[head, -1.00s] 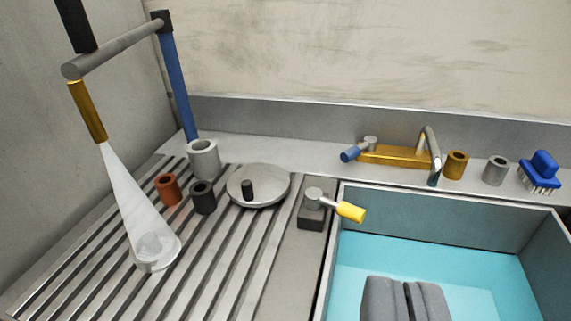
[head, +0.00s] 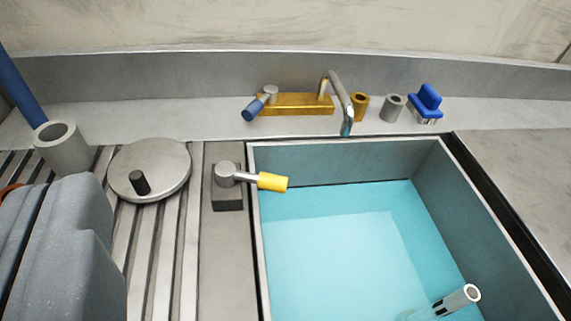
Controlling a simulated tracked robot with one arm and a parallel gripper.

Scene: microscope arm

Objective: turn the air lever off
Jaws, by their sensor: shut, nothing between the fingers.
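A lever with a yellow grip (head: 272,181) sits on a small dark block (head: 227,188) on the strip left of the sink. Its grip points right, over the sink's left edge. Nothing in view labels it, so I cannot tell for certain that it is the air lever. A second lever with a blue grip (head: 254,110) is on the brass tap body (head: 296,104) behind the sink.
The sink (head: 345,160) holds blue water, with a pale tube (head: 458,298) at lower right. A round metal disc (head: 150,165) with a black knob and a grey cup (head: 63,148) stand left. A blue brush (head: 426,102) and two small cups stand behind the sink.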

